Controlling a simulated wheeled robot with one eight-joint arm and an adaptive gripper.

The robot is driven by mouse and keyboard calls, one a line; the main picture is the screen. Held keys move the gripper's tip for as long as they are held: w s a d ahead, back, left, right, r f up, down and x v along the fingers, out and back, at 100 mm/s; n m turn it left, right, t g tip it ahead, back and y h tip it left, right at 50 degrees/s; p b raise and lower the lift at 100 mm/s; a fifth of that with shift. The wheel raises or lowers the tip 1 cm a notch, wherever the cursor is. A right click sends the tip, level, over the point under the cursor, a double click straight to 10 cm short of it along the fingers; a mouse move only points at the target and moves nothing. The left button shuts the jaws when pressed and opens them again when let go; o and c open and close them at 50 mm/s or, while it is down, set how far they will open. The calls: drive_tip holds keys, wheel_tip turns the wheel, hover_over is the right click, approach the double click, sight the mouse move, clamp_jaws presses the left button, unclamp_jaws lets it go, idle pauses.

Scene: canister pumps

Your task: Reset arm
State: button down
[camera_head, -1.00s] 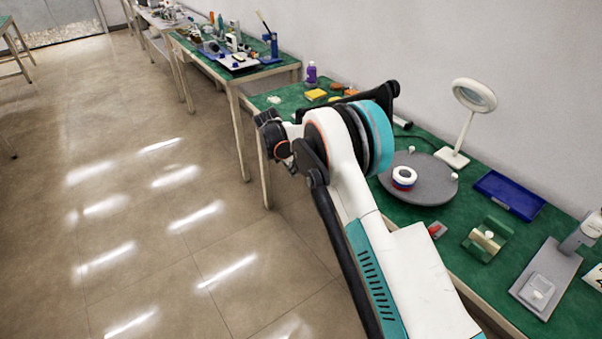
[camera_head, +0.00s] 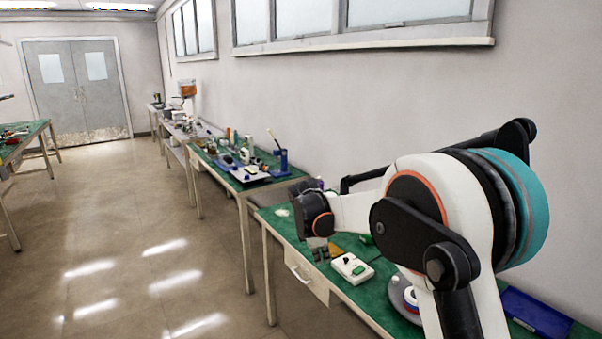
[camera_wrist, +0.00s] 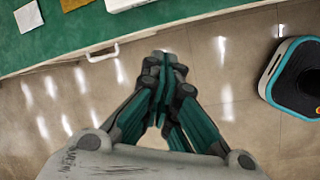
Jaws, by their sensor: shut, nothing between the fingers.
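My arm is bent in the right half of the head view, its white, black and teal links hiding much of the near bench. My gripper (camera_head: 318,246) hangs at the bench's front edge in that view, small and partly dark. In the wrist view my gripper (camera_wrist: 164,62) has its teal and grey fingers together with nothing between them. Its tips point toward the bench edge, with floor below them. I cannot tell their height from this view.
The near green bench (camera_head: 372,290) has a white device (camera_head: 352,268) close to the gripper, and a drawer with a handle (camera_wrist: 102,52) below. A blue tray (camera_head: 537,312) lies at right. A second bench (camera_head: 228,182) stands farther back.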

drive_tip(key=s+d+r+m+t+y, duration=0.1)
drive_tip(key=s+d+r+m, duration=0.2)
drive_tip(key=s+r, duration=0.3)
drive_tip(key=s+d+r+m, duration=0.3)
drive_tip(key=s, duration=0.4)
drive_tip(key=s+d+r+m+t+y, duration=0.1)
drive_tip(key=s+d+r+m, duration=0.35)
drive_tip(key=s, duration=0.25)
drive_tip(key=s+d+f+m+t, duration=0.1)
drive_tip(key=s+m, duration=0.3)
drive_tip(key=s, duration=0.6)
drive_tip(key=s+d+f+m+t, duration=0.1)
drive_tip(key=s+d+f+m, duration=0.1)
drive_tip(key=s, duration=0.8)
drive_tip(key=f+m, duration=0.1)
drive_tip(key=m, duration=0.1)
drive_tip(key=shift+d+m, duration=0.2)
drive_tip(key=shift+m, duration=0.15)
drive_tip(key=shift+s+f, duration=0.1)
